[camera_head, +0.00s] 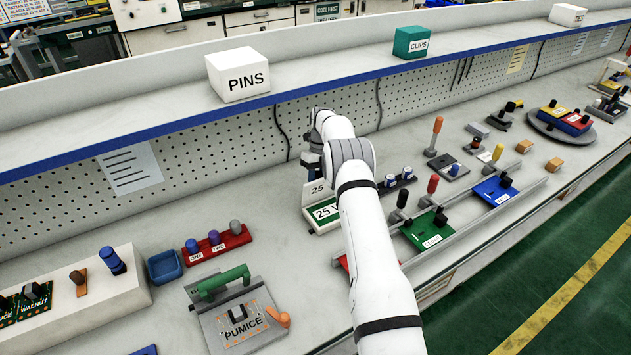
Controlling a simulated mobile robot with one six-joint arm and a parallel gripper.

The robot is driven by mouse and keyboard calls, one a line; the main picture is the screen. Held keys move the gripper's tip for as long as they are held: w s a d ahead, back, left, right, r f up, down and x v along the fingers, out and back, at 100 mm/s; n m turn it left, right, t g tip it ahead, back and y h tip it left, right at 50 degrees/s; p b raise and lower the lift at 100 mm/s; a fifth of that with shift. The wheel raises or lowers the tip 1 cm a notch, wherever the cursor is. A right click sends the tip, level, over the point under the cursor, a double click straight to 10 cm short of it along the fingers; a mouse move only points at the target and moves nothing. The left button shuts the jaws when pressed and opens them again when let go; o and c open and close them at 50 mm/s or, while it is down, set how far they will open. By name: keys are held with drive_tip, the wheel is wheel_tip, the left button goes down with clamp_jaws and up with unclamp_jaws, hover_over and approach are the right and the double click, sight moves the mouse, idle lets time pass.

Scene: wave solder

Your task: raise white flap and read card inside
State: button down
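A green block with a white label reading "25" and a partly hidden letter (325,212) sits on the bench in the middle of the view. A white panel marked "25" (314,190) stands at its back edge and looks upright; I cannot tell for certain whether it is the flap. My white arm crosses in front and hides the right side of both. My gripper (311,160) is at the far end of the arm, just behind and above the white panel. Its fingers are mostly hidden, so I cannot tell whether it touches the panel. No separate card is clearly visible.
Left of the block are a red rack with knobs (243,235), a blue cup (164,267) and a grey "PUMICE" fixture (238,318). Right of my arm are a green board (430,231) and a blue board (498,189). A blue-edged shelf (180,130) overhangs behind.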

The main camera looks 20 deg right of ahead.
drive_tip(key=c, duration=1.1)
unclamp_jaws()
drive_tip(key=shift+c, duration=0.2)
